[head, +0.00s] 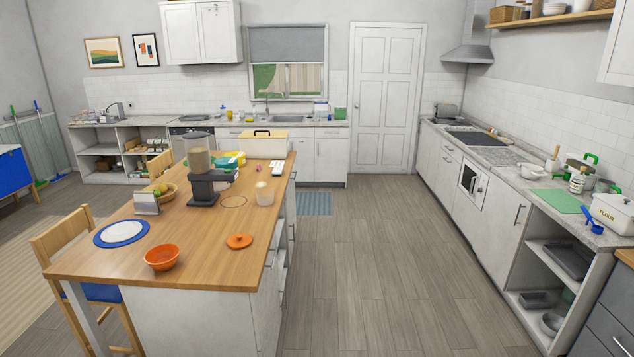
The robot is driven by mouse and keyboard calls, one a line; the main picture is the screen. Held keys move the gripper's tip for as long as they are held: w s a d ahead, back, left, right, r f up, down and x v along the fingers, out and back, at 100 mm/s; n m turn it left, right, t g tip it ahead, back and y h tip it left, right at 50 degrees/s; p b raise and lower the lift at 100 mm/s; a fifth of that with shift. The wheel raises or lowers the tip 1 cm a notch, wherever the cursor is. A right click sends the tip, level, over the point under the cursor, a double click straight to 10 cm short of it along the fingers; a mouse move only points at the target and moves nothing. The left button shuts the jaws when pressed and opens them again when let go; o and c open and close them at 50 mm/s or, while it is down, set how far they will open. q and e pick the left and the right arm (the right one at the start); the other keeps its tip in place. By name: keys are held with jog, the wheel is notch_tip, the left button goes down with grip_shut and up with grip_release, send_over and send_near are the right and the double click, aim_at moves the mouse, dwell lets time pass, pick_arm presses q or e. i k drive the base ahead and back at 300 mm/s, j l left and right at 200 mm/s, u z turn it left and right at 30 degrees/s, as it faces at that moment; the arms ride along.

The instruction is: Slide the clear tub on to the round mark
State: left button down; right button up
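A small clear tub (265,196) with pale contents stands upright on the wooden island top, near its right edge. The round mark (233,202), a thin dark ring on the wood, lies just left of the tub. The tub stands beside the ring, a small gap apart. Neither of my grippers is in view.
A dark dispenser with a clear hopper (202,183) stands close left of the mark. A cream bin (264,145) is behind. An orange lid (239,241), orange bowl (162,257) and blue-rimmed plate (122,233) lie nearer. The floor right of the island (370,260) is clear.

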aim_at(264, 197)
jog(key=i+z, duration=0.15)
jog(key=i, duration=2.05)
jog(key=i+u, duration=0.15)
jog(key=i, duration=0.4)
jog(key=i+l+u, duration=0.15)
jog(key=i, duration=0.4)
jog(key=i+l+u, duration=0.15)
jog(key=i, duration=0.35)
jog(key=i+l+u, duration=0.15)
jog(key=i, duration=0.4)
jog(key=i+l+u, duration=0.85)
jog(key=i+l, duration=0.1)
